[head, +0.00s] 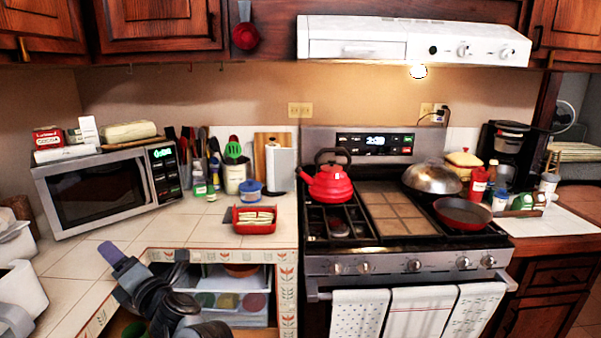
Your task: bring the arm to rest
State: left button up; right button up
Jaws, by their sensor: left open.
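My left gripper (182,268) is at the lower left of the head view, in front of the tiled counter's inner corner and the open shelf below it. It is dark and small in the picture, and its jaws are open. I see nothing held between them. My left arm (150,292) is black, with a purple-grey part at its upper left end. My right gripper is not in view.
The tiled counter (115,232) bears a microwave (100,190) and a red tray (254,228). An open shelf with containers (232,300) lies beneath. The stove holds a red kettle (330,184), a domed lid (432,178) and a red pan (464,212). Towels (420,312) hang in front.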

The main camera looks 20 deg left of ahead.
pick_arm(q)
jog(key=w+d+f+m+t+h+p, duration=0.1)
jog(key=d+f+m+t+h+p, duration=0.2)
jog(key=d+f+m+t+h, duration=0.65)
jog(key=w+d+f+m+t+h+p, duration=0.15)
jog(key=d+f+m+h, duration=0.35)
jog(key=m, duration=1)
jog(key=s+d+f+m+g+h+p, duration=0.25)
jog(key=s+d+f+m+g, duration=0.4)
jog(key=s, duration=0.45)
jog(key=s+d+f+m+g+h+p, duration=0.2)
jog(key=s+d+f+m+g+h, duration=0.15)
jog(key=s+d+f+m, duration=0.55)
jog(key=s+r+p, duration=0.2)
jog(key=r+p, duration=1.7)
jog(key=r, duration=0.1)
jog(key=s+d+r+g+p, duration=0.1)
jog(key=s+r+p, duration=0.2)
jog(key=r+p, duration=1.6)
jog(key=shift+r+n+y, duration=0.3)
jog(key=shift+r+y, duration=0.05)
jog(key=shift+r, duration=0.55)
